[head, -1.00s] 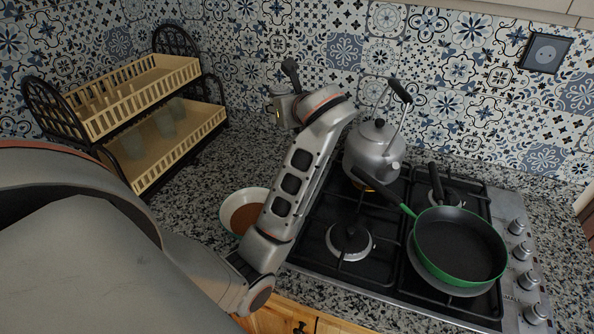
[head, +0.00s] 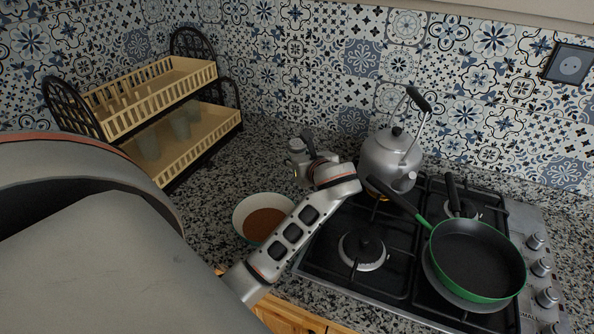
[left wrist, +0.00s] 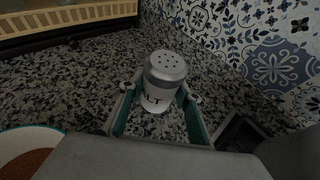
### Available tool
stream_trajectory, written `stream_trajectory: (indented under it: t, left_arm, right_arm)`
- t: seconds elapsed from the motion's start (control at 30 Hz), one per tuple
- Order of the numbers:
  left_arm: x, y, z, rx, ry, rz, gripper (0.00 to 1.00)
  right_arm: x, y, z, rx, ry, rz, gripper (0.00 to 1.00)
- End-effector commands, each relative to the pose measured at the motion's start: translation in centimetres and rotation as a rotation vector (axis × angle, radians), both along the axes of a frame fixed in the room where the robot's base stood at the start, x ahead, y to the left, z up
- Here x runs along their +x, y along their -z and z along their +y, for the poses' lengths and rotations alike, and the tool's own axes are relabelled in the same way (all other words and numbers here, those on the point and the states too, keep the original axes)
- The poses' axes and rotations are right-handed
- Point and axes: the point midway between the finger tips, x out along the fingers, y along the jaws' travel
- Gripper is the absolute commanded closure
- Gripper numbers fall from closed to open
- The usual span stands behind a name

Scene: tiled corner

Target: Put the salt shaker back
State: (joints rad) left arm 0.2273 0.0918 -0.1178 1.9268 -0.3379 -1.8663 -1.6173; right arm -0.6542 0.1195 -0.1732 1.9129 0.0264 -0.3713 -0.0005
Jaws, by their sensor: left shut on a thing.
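The salt shaker (left wrist: 165,72) has a grey metal top with holes and a pale body with dark letters. In the left wrist view it is upright between the two fingers of my left gripper (left wrist: 160,104), which is shut on it. In the head view my left gripper (head: 306,160) is low over the counter, behind the bowl and left of the kettle. I cannot tell whether the shaker's base touches the counter. My right gripper is out of view.
A bowl of brown contents (head: 262,222) stands in front of the gripper. A kettle (head: 391,155) and a green pan (head: 476,262) are on the stove (head: 330,262) to the right. A two-tier dish rack (head: 165,152) stands at left. Speckled counter (head: 262,150) around the gripper is clear.

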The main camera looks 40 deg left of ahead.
Motion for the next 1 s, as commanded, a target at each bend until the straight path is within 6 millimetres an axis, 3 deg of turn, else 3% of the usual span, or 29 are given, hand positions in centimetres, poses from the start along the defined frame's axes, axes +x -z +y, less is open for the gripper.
stream_trajectory:
  t: [0.23, 0.5, 0.87, 0.9, 0.97, 1.0]
  left_arm:
    - [0.0, 1.6, 0.0, 0.001, 0.0, 0.002, 0.9]
    - [0.0, 5.0, 0.0, 0.002, 0.0, 0.002, 0.9]
    - [0.0, 5.4, 0.0, 0.0, -0.001, 0.0, 0.9]
    - [0.0, 5.4, 0.0, 0.0, 0.0, 0.0, 0.65]
    - [0.0, 5.4, 0.0, 0.0, 0.0, 0.0, 0.5]
    - [0.0, 5.4, 0.0, 0.0, 0.0, 0.0, 0.5]
  right_arm:
    - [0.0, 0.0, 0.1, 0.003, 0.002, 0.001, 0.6]
    - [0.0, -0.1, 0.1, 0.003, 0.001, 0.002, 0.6]
    - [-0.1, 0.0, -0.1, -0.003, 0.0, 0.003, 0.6]
    - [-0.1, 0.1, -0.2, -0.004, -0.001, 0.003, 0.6]
    - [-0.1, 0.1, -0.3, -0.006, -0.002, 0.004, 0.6]
    - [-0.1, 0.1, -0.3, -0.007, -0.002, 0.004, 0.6]
